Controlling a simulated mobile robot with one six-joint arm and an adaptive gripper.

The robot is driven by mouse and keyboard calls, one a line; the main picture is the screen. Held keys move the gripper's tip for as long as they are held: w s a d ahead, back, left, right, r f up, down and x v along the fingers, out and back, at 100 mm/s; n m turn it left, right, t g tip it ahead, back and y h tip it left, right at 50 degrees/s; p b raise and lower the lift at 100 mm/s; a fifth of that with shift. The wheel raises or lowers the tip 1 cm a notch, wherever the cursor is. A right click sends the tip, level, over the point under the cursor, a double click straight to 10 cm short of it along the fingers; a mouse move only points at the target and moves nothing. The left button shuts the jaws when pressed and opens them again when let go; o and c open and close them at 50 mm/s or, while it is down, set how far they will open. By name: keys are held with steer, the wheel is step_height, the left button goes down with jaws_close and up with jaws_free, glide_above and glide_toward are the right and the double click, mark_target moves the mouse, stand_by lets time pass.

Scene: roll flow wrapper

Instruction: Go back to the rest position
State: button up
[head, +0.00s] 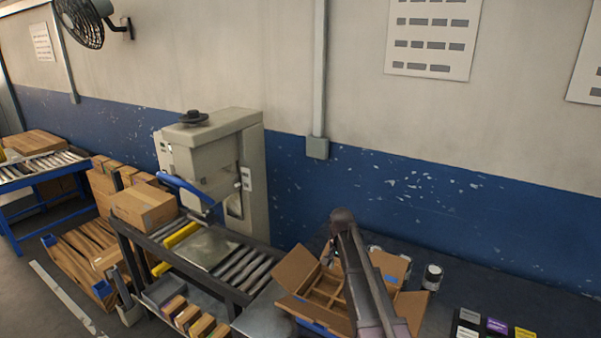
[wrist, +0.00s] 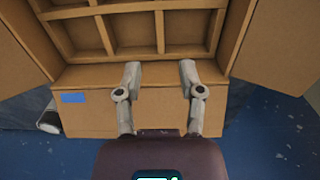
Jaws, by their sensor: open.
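My gripper (wrist: 159,80) is open and empty in the wrist view. Whether the fingertips touch the box cannot be told. The box has open flaps and a grid of dividers inside, and the compartments in view look empty. A small blue label is on its wall. In the head view the box (head: 297,272) stands on the dark table at the lower middle, with my arm across it. The gripper fingers are hidden in the head view.
A jar (head: 432,277) stands right of the box. Small coloured packs (head: 497,326) lie at the lower right. Left of the box are a roller conveyor (head: 245,268) and a beige machine (head: 252,175). A closed carton (head: 143,206) sits on the conveyor's far end. The wall is behind the table.

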step_height(320, 180, up, 9)
steer(key=p, duration=0.8)
steer(key=shift+p, duration=0.4)
steer(key=shift+r, duration=0.15)
